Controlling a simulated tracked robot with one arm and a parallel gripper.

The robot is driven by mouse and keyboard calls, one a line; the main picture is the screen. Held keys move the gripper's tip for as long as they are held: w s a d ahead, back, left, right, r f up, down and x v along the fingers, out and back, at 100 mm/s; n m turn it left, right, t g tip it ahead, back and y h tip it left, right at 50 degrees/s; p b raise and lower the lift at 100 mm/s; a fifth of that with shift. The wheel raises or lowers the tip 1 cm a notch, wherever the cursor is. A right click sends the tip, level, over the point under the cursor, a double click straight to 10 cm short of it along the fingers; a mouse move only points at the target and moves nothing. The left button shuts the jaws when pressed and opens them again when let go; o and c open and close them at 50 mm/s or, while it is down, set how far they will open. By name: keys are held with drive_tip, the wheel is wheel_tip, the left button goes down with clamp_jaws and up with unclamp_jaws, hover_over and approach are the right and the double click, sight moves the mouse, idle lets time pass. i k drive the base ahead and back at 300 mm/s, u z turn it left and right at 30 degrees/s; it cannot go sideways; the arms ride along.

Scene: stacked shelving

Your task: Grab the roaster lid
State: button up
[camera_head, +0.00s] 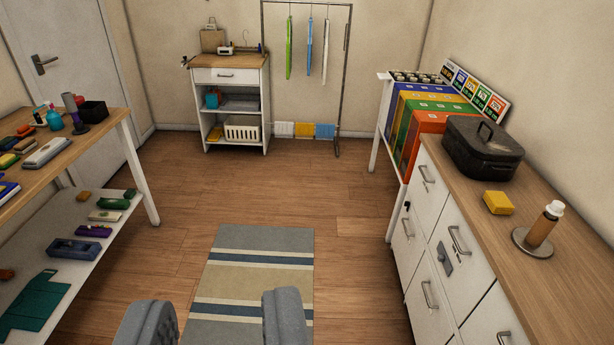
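A dark roaster with its lid (487,133) on top stands on the wooden counter at the right. The lid is dark and has a raised loop handle. It appears to sit closed on the roaster body (478,162). My gripper (216,322) shows at the bottom of the view as two grey padded fingers set wide apart. It is open, with nothing between the fingers but the striped rug beyond. It is well to the left of the roaster and apart from it.
The counter also holds a yellow block (498,203) and a bottle on a round base (543,228). Coloured bins (415,130) stand behind. A cluttered workbench (60,150) is at left, a white cabinet (232,95) at the back. The floor between is clear, with a rug (258,265).

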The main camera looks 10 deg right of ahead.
sight(482, 137)
drive_tip(key=z, duration=0.1)
drive_tip(key=i, duration=1.3)
drive_tip(key=z, duration=0.4)
drive_tip(key=i, duration=1.25)
drive_tip(key=z, duration=0.4)
drive_tip(key=i, duration=1.1)
drive_tip(key=z, duration=0.2)
